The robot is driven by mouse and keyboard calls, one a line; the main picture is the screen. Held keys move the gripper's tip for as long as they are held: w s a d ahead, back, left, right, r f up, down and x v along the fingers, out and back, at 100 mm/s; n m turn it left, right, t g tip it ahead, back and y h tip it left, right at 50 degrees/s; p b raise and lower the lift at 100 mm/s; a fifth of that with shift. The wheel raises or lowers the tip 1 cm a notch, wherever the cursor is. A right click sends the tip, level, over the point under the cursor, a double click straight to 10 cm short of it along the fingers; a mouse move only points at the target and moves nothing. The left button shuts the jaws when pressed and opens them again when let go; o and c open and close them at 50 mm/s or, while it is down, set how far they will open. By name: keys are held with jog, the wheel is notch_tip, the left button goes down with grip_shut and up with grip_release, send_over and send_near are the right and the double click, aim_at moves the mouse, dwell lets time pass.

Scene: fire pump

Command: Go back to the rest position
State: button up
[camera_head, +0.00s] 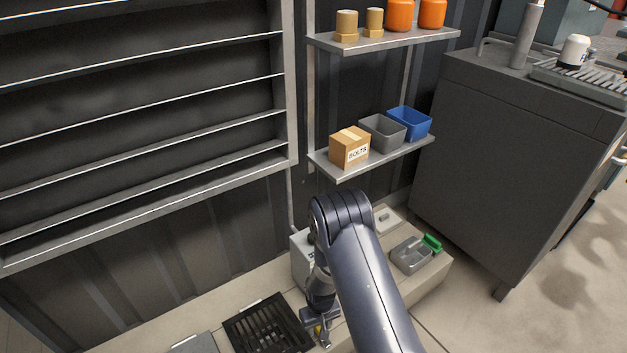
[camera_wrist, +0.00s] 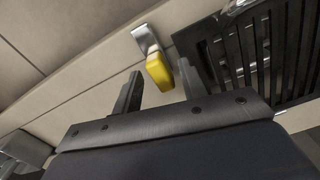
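My gripper (camera_wrist: 160,90) is open in the wrist view, its two dark fingers apart with nothing held between them. A yellow-handled piece with a grey metal bracket (camera_wrist: 157,66) shows just beyond the fingertips; I cannot tell how far off it is. In the head view my arm (camera_head: 362,275) reaches forward and bends down, and my gripper (camera_head: 322,328) is low over the pale ledge, to the right of the black grate. The fingers are small there and partly hidden by the wrist.
The black grate (camera_head: 265,325) lies left of my gripper. A grey box (camera_head: 301,262) stands behind my wrist, and a grey tray (camera_head: 410,255) with a green item is to the right. A shelf (camera_head: 345,172) with a BOLTS box and bins hangs above. A dark cabinet (camera_head: 510,165) stands right.

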jog(key=m+p, duration=0.1)
jog(key=m, duration=0.3)
jog(key=shift+r+p, duration=0.15)
jog(key=shift+p, duration=0.25)
jog(key=m+p, duration=0.2)
jog(key=m, duration=0.2)
jog(key=shift+a, duration=0.1)
notch_tip(320, 180, up, 13)
jog(key=d+p, duration=0.2)
jog(key=p, duration=0.1)
jog(key=shift+s+f, duration=0.2)
